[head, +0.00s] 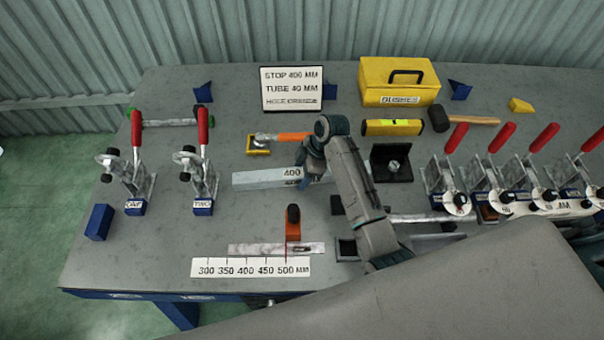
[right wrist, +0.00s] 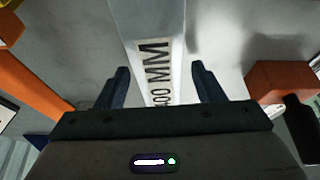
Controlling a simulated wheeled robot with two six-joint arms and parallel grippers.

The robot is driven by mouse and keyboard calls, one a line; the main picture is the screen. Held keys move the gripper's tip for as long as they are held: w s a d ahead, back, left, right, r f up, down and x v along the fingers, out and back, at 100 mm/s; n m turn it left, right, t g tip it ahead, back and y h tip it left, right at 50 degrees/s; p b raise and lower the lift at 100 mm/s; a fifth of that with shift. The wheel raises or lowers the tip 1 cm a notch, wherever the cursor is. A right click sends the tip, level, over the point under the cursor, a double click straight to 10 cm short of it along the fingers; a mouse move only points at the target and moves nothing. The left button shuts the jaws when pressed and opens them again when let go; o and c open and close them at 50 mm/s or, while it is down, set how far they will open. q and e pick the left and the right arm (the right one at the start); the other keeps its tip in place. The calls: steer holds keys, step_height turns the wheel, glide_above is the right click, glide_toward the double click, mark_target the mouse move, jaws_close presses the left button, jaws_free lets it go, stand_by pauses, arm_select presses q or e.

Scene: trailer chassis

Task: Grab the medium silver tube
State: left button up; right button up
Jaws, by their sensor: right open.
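A silver square tube (head: 255,179) with a "400" label lies on the grey table, left of my right arm in the head view. In the right wrist view, the tube (right wrist: 150,20) with its "MM" lettering runs between the fingers. My right gripper (right wrist: 159,72) is open, with one finger on each side of the tube and a visible gap at each. In the head view, the right gripper (head: 313,172) is at the tube's right end, and its fingers are mostly hidden by the arm. My left gripper is not in view.
A length scale (head: 250,267) with an orange stop (head: 293,225) is in front. Red-handled clamps (head: 203,175) stand left; several more stand right. An orange-handled tool (head: 285,137) lies behind the tube.

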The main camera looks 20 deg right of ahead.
jaws_close()
steer(key=shift+w+r, duration=0.1)
